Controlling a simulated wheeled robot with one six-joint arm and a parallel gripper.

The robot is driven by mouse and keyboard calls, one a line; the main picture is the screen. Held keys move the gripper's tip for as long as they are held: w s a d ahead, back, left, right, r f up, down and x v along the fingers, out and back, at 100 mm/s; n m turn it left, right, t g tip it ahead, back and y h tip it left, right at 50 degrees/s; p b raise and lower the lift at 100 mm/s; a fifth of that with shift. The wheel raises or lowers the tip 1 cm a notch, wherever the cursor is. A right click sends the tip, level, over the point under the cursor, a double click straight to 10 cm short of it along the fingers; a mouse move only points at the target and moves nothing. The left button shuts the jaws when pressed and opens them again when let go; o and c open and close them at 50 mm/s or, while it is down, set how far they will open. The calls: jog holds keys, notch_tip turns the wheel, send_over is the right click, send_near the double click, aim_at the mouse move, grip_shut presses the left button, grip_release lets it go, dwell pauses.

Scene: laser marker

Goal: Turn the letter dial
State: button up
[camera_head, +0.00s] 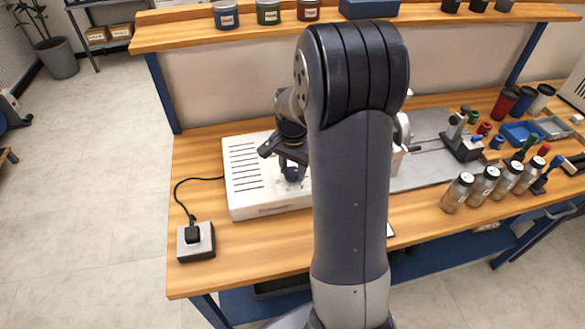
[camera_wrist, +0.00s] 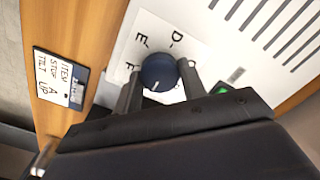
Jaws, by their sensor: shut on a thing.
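The letter dial (camera_wrist: 158,74) is a dark blue round knob on a white panel (camera_wrist: 127,42), with the letters D, E and F visible around it in the wrist view. A white mark shows on its face. My gripper (camera_wrist: 160,82) has one finger on each side of the dial and is shut on it. In the head view, my gripper (camera_head: 285,165) is over the white machine (camera_head: 250,195), partly behind my arm. The dial (camera_head: 291,174) shows there as a small dark blue shape between the fingers.
A small card (camera_wrist: 62,80) reading "ITEM STOP A TILT UP" lies beside the machine. A green-lit button (camera_wrist: 221,89) is close to the right finger. A power box (camera_head: 195,241) with a cable stands left. A shelf (camera_head: 180,36) crosses the back.

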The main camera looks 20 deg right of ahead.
dwell(0.4)
jog(key=o, duration=1)
jog(key=shift+c, duration=0.2)
jog(key=shift+r, duration=0.15)
notch_tip(320, 180, up, 11)
jog(key=shift+f, duration=0.2)
notch_tip(320, 180, up, 7)
jog(key=p, duration=0.7)
send_over(293, 171)
jog(key=shift+f+b, duration=0.1)
jog(key=shift+b, duration=0.3)
